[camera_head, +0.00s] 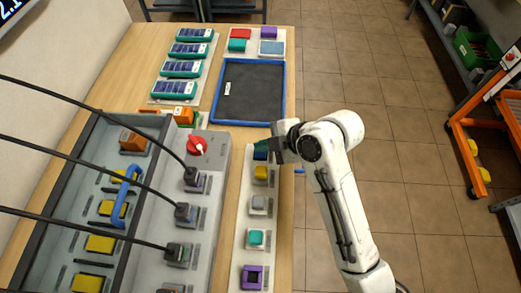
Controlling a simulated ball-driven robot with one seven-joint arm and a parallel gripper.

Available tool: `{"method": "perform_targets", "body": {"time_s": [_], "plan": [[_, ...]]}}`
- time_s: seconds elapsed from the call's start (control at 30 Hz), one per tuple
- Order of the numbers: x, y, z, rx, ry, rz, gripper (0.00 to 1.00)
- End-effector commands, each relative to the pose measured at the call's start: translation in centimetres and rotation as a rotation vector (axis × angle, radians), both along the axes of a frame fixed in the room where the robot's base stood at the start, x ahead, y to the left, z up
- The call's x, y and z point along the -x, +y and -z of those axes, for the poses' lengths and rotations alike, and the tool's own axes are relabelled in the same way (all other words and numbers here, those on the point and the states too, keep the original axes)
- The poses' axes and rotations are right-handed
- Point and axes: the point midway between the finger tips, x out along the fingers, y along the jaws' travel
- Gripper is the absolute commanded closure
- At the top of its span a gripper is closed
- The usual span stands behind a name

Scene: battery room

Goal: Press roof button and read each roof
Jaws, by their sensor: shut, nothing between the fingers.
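My white arm reaches in from the lower right. My gripper (266,143) points left, shut and empty, over the far end of a pale strip (246,205). A blue block (260,154) on the strip lies just under or beside the fingertips; I cannot tell whether they touch. Nearer along the strip are yellow (260,173), grey (258,204), teal (256,238) and purple (252,278) pieces. Several teal units with dark blue panel tops (182,68) stand in a row at the back left. No label marks any piece as the roof button.
A blue-rimmed dark tray (286,90) lies beyond my gripper. A grey box with a red knob (196,146) and cabled plugs stands left of the strip. An open case (100,120) holds yellow blocks. A cut-off display (10,8) is at top left. Floor lies right.

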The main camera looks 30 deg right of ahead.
Motion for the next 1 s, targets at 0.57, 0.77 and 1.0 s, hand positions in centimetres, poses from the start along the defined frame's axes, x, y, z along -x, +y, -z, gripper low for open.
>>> {"method": "perform_targets", "body": {"time_s": [0.57,0.77,1.0], "plan": [[0.0,0.0,-4.9,0.001,0.0,-0.001,1.0],[0.0,0.0,-4.8,0.0,0.0,0.0,1.0],[0.0,0.0,-4.8,0.0,0.0,0.0,1.0]]}}
